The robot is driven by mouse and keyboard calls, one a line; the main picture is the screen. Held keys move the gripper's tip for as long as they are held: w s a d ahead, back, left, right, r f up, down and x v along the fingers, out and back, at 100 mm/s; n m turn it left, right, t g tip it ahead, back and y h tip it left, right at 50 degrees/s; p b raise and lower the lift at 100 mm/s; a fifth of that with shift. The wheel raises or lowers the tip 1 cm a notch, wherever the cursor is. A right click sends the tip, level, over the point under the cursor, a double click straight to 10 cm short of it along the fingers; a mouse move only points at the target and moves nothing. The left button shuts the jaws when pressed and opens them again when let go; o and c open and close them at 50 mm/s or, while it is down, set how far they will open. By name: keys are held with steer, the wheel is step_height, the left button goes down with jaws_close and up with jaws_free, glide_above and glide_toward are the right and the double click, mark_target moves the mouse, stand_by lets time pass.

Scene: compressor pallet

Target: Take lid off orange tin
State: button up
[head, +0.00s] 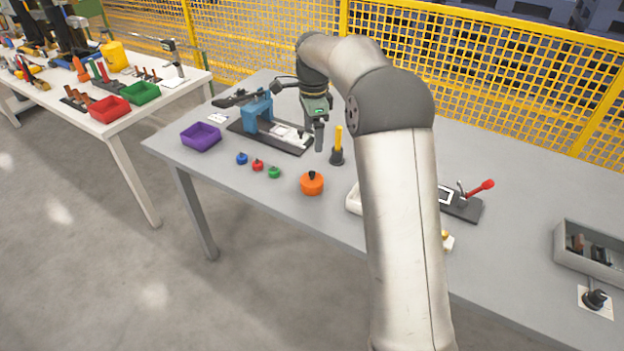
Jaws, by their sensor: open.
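The orange tin (312,187) stands upright near the front edge of the grey table, left of my arm. A lid with a small black knob (312,174) sits on top of it. My gripper (318,136) is open and points down, behind the tin in the picture and above the table. It is apart from the tin, near the blue press-like device and the yellow-handled tool. The fingers are small in this view, and I see nothing between them.
A blue device on a dark base (260,112) stands behind left. A yellow-handled tool (338,145) stands upright behind the tin. Small blue, red and green knobbed pieces (258,165) and a purple bin (201,137) lie left. A red-handled clamp (470,200) and grey box (590,262) are right.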

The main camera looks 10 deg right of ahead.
glide_above(312, 172)
step_height(312, 172, down, 9)
steer(key=shift+r, duration=0.1)
steer(key=shift+f+p, duration=0.75)
steer(key=shift+f, duration=2)
steer(key=c, duration=1.1)
